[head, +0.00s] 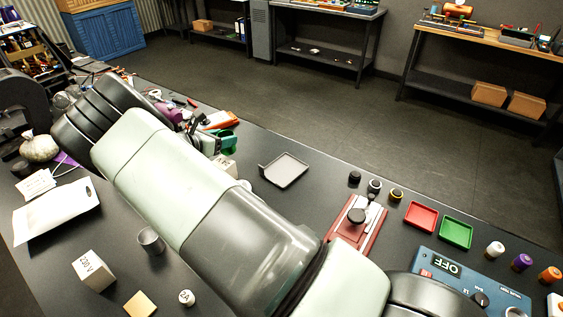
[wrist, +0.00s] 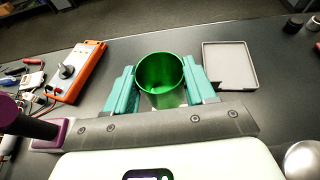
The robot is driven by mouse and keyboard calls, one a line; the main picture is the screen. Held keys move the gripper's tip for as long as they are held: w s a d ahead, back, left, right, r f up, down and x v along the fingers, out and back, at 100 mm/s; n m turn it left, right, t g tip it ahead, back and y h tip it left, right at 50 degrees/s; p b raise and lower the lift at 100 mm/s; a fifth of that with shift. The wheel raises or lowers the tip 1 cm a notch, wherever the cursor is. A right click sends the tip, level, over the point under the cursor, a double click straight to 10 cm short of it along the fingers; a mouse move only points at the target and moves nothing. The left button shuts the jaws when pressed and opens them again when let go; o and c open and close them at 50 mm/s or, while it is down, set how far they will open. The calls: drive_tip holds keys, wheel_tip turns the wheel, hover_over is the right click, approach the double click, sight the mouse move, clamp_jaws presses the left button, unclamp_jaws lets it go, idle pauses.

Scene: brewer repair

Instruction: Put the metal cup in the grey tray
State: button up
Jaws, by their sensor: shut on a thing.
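My gripper (wrist: 159,75) has teal fingers, one on each side of a shiny green metal-looking cup (wrist: 161,92). It is shut on this cup, whose open mouth faces the wrist camera. The grey tray (wrist: 230,66) lies flat and empty just right of the cup in the wrist view, apart from it. In the head view the tray (head: 284,171) is on the black bench, right of my teal fingers (head: 225,141). My arm and fingers largely hide the held cup there. How high it is above the bench is hard to tell.
An orange meter (wrist: 81,72) with a knob lies left of my gripper, near cables. A dark grey cup (head: 151,240) stands near my arm. A red press-like device (head: 357,222), red tray (head: 421,216) and green tray (head: 455,232) are further right.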

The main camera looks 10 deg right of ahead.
drive_tip(key=s+d+m+g+h, duration=0.25)
drive_tip(key=d+m+g, duration=0.2)
drive_tip(key=d, duration=1.25)
hover_over(281, 172)
wheel_tip(281, 172, down, 5)
drive_tip(key=shift+f+m+h, duration=0.25)
drive_tip(key=shift+f, duration=1.7)
drive_tip(key=shift+f, duration=0.15)
drive_tip(key=o, duration=1)
drive_tip(key=shift+o, duration=0.2)
